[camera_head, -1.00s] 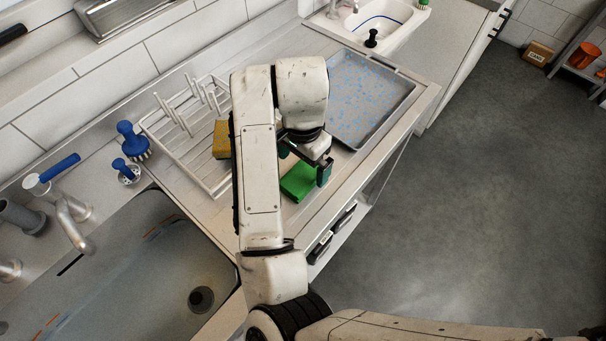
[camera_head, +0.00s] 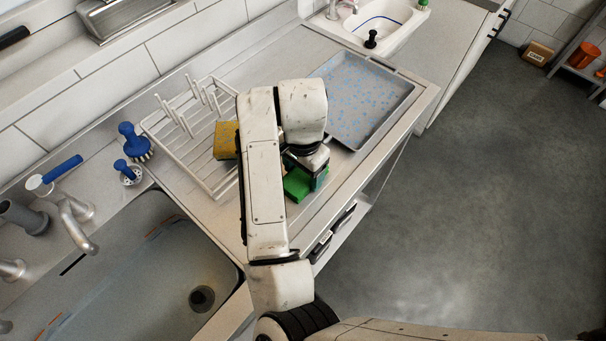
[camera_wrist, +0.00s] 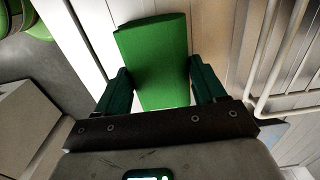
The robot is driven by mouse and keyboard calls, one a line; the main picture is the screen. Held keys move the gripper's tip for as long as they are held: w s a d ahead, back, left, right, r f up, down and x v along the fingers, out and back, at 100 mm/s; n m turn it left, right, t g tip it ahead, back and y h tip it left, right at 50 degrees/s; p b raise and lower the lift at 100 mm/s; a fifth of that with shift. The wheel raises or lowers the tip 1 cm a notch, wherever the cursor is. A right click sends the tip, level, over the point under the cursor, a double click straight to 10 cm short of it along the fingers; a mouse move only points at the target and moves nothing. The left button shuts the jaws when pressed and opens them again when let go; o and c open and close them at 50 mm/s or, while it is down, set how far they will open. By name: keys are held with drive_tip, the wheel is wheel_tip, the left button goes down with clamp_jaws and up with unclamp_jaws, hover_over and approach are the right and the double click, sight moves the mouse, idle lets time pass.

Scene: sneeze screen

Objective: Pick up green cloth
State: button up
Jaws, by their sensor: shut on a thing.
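The green cloth (camera_head: 295,187) is a folded, block-like pad over the counter's front part, between the dish rack and the counter edge. My gripper (camera_head: 307,180) is down at it, partly hidden by my own arm in the head view. In the wrist view the cloth (camera_wrist: 152,45) lies between the two dark teal fingers of my gripper (camera_wrist: 160,72), which are shut on it. I cannot tell whether the cloth still touches the counter.
A white dish rack (camera_head: 185,140) with a yellow sponge (camera_head: 226,139) stands left of my arm. A grey tray (camera_head: 408,84) with blue spots lies to the right. The sink (camera_head: 130,275) is at lower left, with blue brushes (camera_head: 131,137) behind it. Open floor lies right.

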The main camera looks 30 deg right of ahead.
drive_tip(key=shift+c, duration=1.1)
drive_tip(key=shift+r+b, duration=0.35)
drive_tip(key=shift+r, duration=0.45)
drive_tip(key=s+d+r+p, duration=0.1)
drive_tip(key=s+d+r, duration=0.2)
drive_tip(key=s+r, duration=0.8)
drive_tip(key=s, duration=0.2)
drive_tip(key=shift+s+d+r, duration=0.2)
drive_tip(key=shift+s+d, duration=0.05)
drive_tip(key=shift+s, duration=0.05)
